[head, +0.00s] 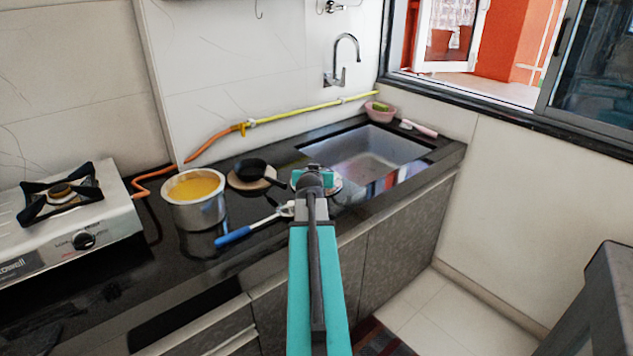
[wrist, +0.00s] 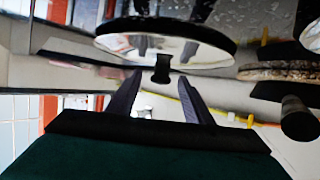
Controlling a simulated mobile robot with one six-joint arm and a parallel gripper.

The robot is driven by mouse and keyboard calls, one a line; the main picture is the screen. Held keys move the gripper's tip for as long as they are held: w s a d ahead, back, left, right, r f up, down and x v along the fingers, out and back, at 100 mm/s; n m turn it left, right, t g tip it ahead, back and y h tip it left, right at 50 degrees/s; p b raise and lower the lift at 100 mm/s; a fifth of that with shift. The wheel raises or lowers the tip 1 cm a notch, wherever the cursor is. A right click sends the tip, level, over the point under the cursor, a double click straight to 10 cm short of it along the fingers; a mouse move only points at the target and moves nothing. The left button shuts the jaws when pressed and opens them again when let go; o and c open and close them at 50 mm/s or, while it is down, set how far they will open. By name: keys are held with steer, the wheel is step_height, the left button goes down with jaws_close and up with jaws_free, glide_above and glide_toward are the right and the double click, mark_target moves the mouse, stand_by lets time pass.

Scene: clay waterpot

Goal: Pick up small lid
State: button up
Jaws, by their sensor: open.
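The small lid (head: 335,188) lies on the black counter near the sink's front left corner, mostly hidden behind my gripper (head: 312,179) in the head view. In the wrist view, which looks upside down, the lid (wrist: 165,48) is a shiny disc with a dark rim and a small black knob (wrist: 162,69). My gripper (wrist: 159,80) is open, its two dark fingers pointing at the lid. The knob shows in the gap between the fingertips. I cannot tell whether it is within their reach or just beyond. Nothing is held.
A black pan (head: 251,168) on a round wooden board is left of the lid. A blue-handled utensil (head: 236,234) lies in front. A steel pot (head: 193,201) with yellow contents and a stove (head: 70,225) stand farther left. The sink (head: 365,147) is behind right.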

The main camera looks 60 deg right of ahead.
steer(key=shift+w+d+f, duration=0.2)
steer(key=shift+w+d, duration=0.05)
steer(key=shift+d, duration=0.2)
stand_by(0.3)
jaws_close()
steer(key=shift+r, duration=0.15)
steer(key=shift+r, duration=4.85)
steer(key=shift+r, duration=0.15)
